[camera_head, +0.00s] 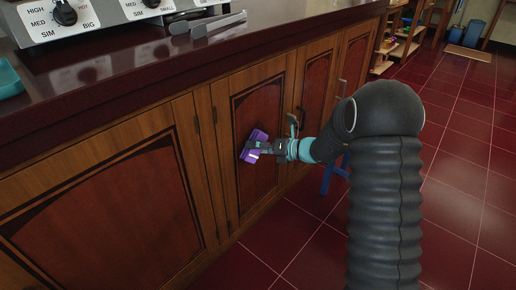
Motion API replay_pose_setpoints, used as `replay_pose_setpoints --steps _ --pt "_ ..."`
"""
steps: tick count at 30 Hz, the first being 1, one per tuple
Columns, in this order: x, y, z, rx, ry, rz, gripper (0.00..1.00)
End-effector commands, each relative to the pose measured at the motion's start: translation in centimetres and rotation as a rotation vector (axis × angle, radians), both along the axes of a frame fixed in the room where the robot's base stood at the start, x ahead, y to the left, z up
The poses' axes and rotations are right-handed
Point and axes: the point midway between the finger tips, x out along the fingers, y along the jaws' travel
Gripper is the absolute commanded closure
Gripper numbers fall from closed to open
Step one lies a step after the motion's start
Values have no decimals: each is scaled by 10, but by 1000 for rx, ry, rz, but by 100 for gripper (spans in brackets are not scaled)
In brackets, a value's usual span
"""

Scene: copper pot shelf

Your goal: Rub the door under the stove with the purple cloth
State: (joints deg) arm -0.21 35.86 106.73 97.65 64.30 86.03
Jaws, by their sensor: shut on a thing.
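The stove (100,15) is a silver unit with dark knobs on the dark red counter at the top left. Below the counter runs a row of wooden cabinet doors with dark red panels. My gripper (262,147) is shut on the purple cloth (252,146), in front of the narrow door (262,175) in the middle of the row. The cloth looks to be at the door's panel, but I cannot tell if it touches. A wider door panel (105,215) lies to the left, below the stove.
Metal tongs (215,24) lie on the counter (160,70) right of the stove, and a teal dish (8,78) stands at its left edge. A blue object (327,178) is partly hidden behind my arm. Shelves (400,45) stand at the back right. The red tiled floor (465,190) is clear at the right.

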Motion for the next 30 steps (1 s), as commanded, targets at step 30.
replay_pose_setpoints --steps 30 --pt "31 -21 1 0 -1 0 61"
